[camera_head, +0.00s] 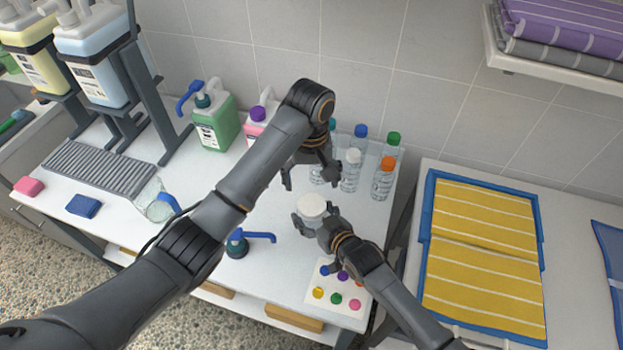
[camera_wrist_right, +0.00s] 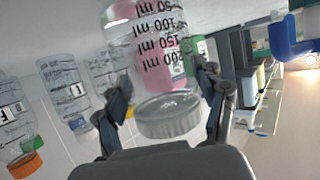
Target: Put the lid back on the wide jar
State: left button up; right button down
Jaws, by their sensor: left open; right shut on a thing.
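The wide jar (camera_wrist_right: 150,45) is clear, with black ml marks. It appears upside down in the right wrist view. The white lid (camera_head: 312,206) sits at the jar's mouth and also shows in the wrist view (camera_wrist_right: 168,118); I cannot tell how tightly it is seated. My right gripper (camera_head: 312,226) is shut on the jar, with fingers on both sides just below the lid; the jar's lower part is mostly hidden in the head view. My left gripper (camera_head: 310,182) is open and empty above and behind the lid, apart from it.
Several clear bottles with coloured caps, one orange (camera_head: 387,163), stand behind. A green jug (camera_head: 213,125) and pink jug (camera_head: 256,124) stand back left. A blue pump top (camera_head: 238,245) is front left. A dotted card (camera_head: 335,290) lies in front. Some counter at left is bare.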

aim_at(312, 204)
jog(key=shift+f, duration=0.1)
pick_arm(q)
jog(key=shift+f, duration=4.05)
jog(key=c, duration=1.2)
jog(key=m, duration=0.3)
jog(key=shift+m, duration=0.4)
jog(key=m, duration=0.4)
jog(key=o, duration=1.3)
jog(key=shift+c, duration=0.2)
